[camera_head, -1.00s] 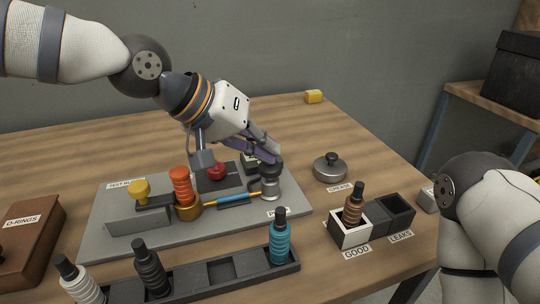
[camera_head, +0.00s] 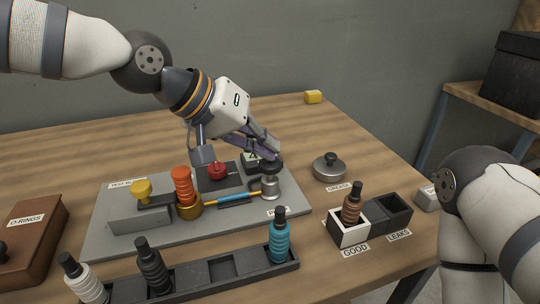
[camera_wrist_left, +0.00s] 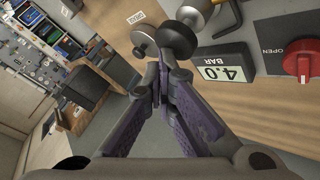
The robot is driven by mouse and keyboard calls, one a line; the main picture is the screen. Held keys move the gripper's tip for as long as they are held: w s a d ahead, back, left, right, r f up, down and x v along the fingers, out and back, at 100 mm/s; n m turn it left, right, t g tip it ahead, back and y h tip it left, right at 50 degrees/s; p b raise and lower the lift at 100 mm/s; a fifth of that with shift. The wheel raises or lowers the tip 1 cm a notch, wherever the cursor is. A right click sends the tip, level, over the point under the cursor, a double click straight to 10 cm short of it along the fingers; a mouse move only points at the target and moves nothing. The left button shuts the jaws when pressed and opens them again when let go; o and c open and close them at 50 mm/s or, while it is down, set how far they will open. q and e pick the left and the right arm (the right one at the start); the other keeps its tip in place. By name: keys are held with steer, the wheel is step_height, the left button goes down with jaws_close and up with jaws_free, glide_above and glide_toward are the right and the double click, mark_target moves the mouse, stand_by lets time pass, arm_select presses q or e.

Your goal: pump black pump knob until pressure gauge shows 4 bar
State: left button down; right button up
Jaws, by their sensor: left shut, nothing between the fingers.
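The black pump knob (camera_head: 267,166) tops the silver pump (camera_head: 270,187) at the right end of the grey test plate. It also shows in the wrist view (camera_wrist_left: 175,40). My left gripper (camera_head: 275,157) is shut and empty, its fingertips right at the knob; I cannot tell whether they touch it. In the wrist view its purple-sided fingers (camera_wrist_left: 162,65) meet just below the knob. The pressure gauge (camera_wrist_left: 218,70) reads 4.0 BAR in the wrist view. In the head view the gauge (camera_head: 250,158) is partly hidden behind my fingers. My right gripper is out of view.
A red OPEN valve knob (camera_head: 217,171) stands left of the gauge. A silver grease tin (camera_head: 329,169) is right of the pump. GOOD and LEAKS bins (camera_head: 395,213) stand front right. A black rack (camera_head: 243,269) with several cartridges lies in front.

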arm_select(q)
steer(key=shift+r, duration=1.05)
step_height(320, 180, up, 5)
steer(key=shift+r+p, duration=0.1)
steer(key=shift+p, duration=0.25)
stand_by(0.9)
